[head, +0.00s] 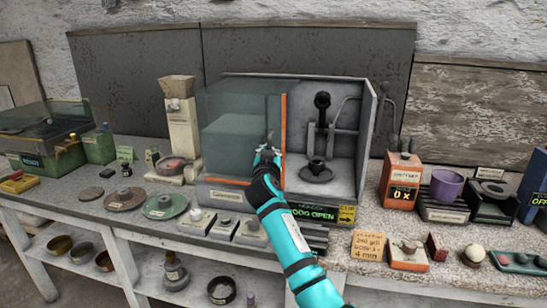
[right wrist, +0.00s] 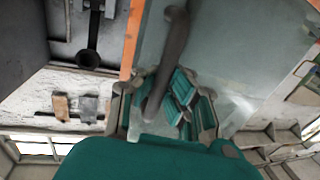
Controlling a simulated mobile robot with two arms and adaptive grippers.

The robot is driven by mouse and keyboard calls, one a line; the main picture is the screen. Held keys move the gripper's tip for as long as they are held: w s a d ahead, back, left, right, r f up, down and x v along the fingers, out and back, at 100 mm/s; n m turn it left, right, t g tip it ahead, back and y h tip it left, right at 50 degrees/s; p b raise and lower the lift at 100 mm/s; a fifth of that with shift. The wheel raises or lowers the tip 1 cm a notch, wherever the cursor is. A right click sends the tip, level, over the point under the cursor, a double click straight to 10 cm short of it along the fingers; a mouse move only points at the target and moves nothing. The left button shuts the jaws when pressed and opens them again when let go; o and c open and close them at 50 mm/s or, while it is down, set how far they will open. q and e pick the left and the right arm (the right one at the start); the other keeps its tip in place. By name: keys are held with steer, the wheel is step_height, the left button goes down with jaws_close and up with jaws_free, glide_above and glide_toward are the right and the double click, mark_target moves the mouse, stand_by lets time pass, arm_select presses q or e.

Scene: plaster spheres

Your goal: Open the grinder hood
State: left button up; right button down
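The grinder hood (head: 362,150) is a grey box on the bench. Its clear sliding pane (head: 222,110), with an orange upright edge (head: 283,125), stands over the left half. The right half is uncovered and shows a black grinding spindle (head: 321,125) inside. A green display (head: 313,213) at its base reads partly hidden text ending in "OPEN". My right gripper (head: 268,150) is at the pane's dark handle (right wrist: 172,55), just left of the orange edge. In the right wrist view, its fingers stand apart on either side of the handle. My left gripper is not in view.
Left of the hood stand a cream machine (head: 182,130) and round plates (head: 165,206). To the right are an orange box (head: 400,180) and a purple bowl (head: 446,185). Small blocks and spheres line the front edge, so free room is little.

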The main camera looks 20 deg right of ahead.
steer(key=c, duration=2)
jaws_free()
steer(key=shift+a+f, duration=0.25)
steer(key=shift+f, duration=0.2)
steer(key=shift+c, duration=0.2)
steer(key=o, duration=0.7)
steer(key=shift+s+a+r, duration=0.1)
steer(key=shift+a+r, duration=0.05)
steer(key=shift+r, duration=0.15)
steer(key=shift+d, duration=0.25)
steer(key=v, duration=1.2)
